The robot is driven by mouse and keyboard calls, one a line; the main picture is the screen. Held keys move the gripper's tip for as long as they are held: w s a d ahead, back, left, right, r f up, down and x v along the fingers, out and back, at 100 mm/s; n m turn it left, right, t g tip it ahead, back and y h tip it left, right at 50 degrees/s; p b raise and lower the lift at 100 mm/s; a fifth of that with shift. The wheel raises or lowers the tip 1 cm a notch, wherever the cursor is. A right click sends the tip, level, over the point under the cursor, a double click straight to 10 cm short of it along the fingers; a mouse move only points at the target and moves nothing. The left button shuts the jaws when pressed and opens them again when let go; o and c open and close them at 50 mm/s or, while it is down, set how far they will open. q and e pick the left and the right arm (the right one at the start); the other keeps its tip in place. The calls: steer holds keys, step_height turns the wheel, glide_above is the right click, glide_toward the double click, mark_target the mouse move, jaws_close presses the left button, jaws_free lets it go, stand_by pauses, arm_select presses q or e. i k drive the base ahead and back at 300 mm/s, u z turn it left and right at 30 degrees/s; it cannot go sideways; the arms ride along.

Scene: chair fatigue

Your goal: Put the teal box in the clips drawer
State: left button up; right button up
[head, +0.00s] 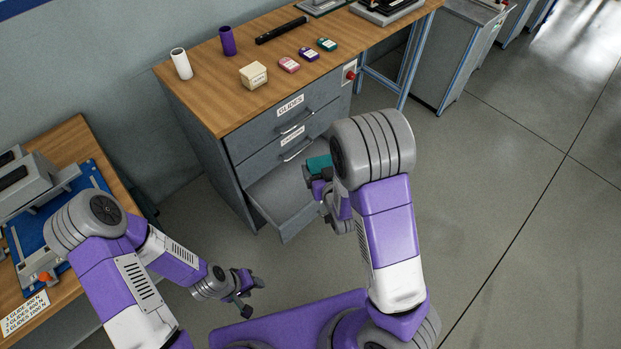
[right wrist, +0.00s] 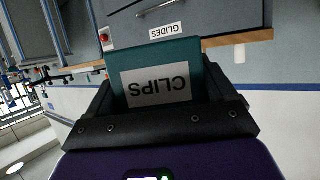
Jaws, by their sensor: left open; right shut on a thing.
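The teal box (head: 319,162) is in my right gripper (head: 316,176), above the open lowest drawer (head: 285,196). In the right wrist view the teal box (right wrist: 158,80) sits between the fingers and shows an upside-down CLIPS label. My right arm hides part of the open drawer, and its label does not show. The visible part of its inside looks empty. The top drawer (head: 268,130) is shut and reads GLIDES. The middle drawer (head: 270,156) is shut, its label too small to read. My left gripper (head: 252,296) is open and empty, low over the floor.
On the wooden top (head: 215,95) stand a white cylinder (head: 181,64), a purple cylinder (head: 227,41), a cream box (head: 253,75) and several small boxes. A workbench (head: 75,135) with a blue mat lies left. Floor is clear on the right.

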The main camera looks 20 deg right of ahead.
mark_target(299, 176)
steer(key=z, duration=1)
steer(key=i, duration=0.55)
steer(key=u, duration=0.6)
